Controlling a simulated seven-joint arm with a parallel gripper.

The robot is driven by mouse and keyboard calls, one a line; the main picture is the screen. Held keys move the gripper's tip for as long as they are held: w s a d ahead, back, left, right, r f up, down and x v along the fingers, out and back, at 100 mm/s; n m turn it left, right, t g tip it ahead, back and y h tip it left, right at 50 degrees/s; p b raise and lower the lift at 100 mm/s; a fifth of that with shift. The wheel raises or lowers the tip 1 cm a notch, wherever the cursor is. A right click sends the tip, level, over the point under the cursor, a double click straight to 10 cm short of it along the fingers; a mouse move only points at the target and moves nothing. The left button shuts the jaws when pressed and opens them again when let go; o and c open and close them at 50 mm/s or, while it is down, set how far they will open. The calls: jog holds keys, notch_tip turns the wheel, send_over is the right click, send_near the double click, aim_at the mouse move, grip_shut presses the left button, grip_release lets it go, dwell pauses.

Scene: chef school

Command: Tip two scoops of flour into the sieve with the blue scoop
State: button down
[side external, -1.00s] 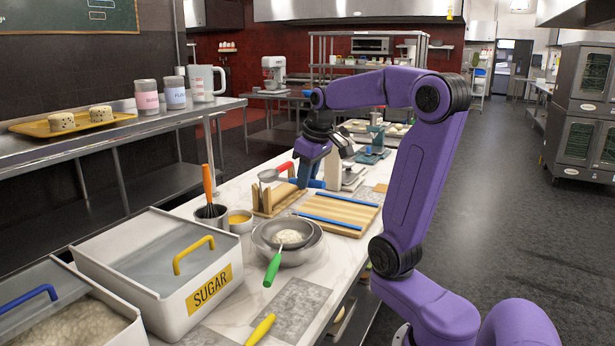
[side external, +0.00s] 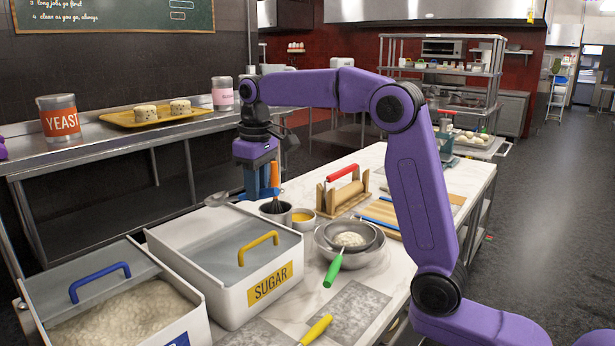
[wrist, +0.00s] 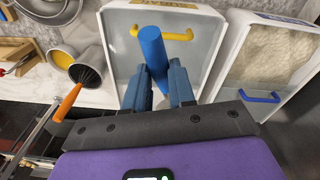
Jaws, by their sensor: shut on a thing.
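My gripper (side external: 262,185) is shut on the handle of the blue scoop (wrist: 153,48), above the back of the sugar bin. The scoop's metal bowl (side external: 219,199) shows left of the gripper; I cannot tell whether it holds anything. The flour bin (side external: 190,326) stands at front left, with pale flour (side external: 125,318) exposed at its front and a blue handle on its lid. In the wrist view the flour (wrist: 262,50) is at upper right. The sieve (side external: 362,233), with a green handle, rests on a metal bowl (side external: 325,243) and holds a small white heap.
The sugar bin (side external: 223,300), with a yellow lid handle, stands between the flour bin and the sieve.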

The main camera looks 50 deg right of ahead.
jog(key=s+a+f+n+g, duration=0.1)
jog(key=a+f+n+g, duration=0.15)
jog(key=a, duration=2.25)
notch_tip(320, 180, down, 12)
jog(key=shift+r, duration=0.2)
jog(key=shift+s+d+n+t, duration=0.1)
jog(key=shift+n+t, duration=0.15)
notch_tip(320, 180, up, 6)
dwell(0.6)
jog(key=shift+r+t+y, duration=0.45)
jog(key=shift+r+t, duration=0.4)
jog(key=shift+r, duration=0.65)
jog(key=shift+r+t+y, duration=0.45)
jog(key=shift+r+t, duration=0.4)
jog(key=shift+r, duration=0.65)
